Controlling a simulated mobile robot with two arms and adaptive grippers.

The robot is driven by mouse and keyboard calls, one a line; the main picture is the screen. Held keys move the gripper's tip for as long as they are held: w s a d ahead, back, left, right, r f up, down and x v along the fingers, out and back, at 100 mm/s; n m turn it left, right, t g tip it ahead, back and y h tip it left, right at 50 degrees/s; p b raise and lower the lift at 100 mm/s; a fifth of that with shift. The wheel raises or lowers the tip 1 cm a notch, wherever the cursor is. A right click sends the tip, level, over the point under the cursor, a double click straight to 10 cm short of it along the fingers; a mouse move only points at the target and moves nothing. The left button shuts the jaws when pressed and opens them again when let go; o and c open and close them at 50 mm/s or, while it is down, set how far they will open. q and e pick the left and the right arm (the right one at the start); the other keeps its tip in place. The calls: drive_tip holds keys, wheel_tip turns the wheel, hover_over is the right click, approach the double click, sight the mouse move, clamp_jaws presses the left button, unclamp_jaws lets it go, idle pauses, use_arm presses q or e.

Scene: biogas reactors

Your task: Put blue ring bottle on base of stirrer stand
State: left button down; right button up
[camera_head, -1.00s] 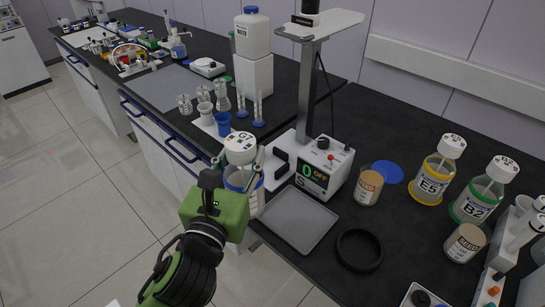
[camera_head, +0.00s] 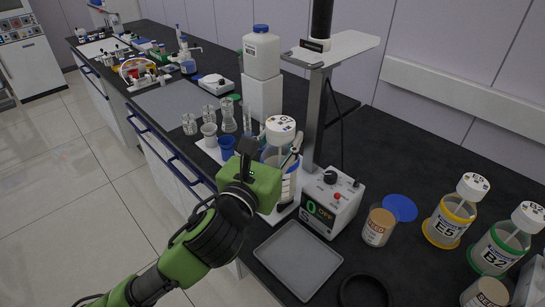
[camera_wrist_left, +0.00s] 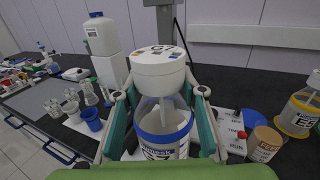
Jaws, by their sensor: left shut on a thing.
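The blue ring bottle (camera_head: 289,187) has a white cap, a clear body and a label partly hidden by my gripper. My left gripper (camera_head: 279,165) is shut on it and holds it upright. The left wrist view shows the bottle (camera_wrist_left: 161,125) between the two fingers (camera_wrist_left: 160,112). The stirrer stand (camera_head: 315,112) has a grey column, a top plate and a control box (camera_head: 331,204) reading 0 OFF. The bottle is in front of the column, over the white base (camera_head: 284,213), left of the control box. I cannot tell whether it touches the base. My right gripper is not in view.
A grey tray (camera_head: 298,262) and a black ring (camera_head: 364,292) lie in front of the stand. A seed jar (camera_head: 379,226), the yellow ring bottle (camera_head: 450,215) and the green ring bottle (camera_head: 504,245) stand to the right. Glassware and a blue cup (camera_head: 227,147) stand left.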

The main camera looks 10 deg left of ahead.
use_arm(q)
drive_tip(key=w+a+f, duration=0.3)
drive_tip(key=w+f, duration=0.4)
drive_tip(key=f, duration=0.2)
drive_tip(key=shift+f, duration=0.4)
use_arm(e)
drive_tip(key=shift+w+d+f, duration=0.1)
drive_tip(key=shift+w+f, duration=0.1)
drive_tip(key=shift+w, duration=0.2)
use_arm(q)
drive_tip(key=shift+a+f, duration=0.1)
drive_tip(key=c, duration=1.5)
unclamp_jaws()
drive_tip(key=shift+f, duration=0.2)
drive_tip(key=shift+o, duration=0.9)
drive_tip(key=shift+s, duration=0.1)
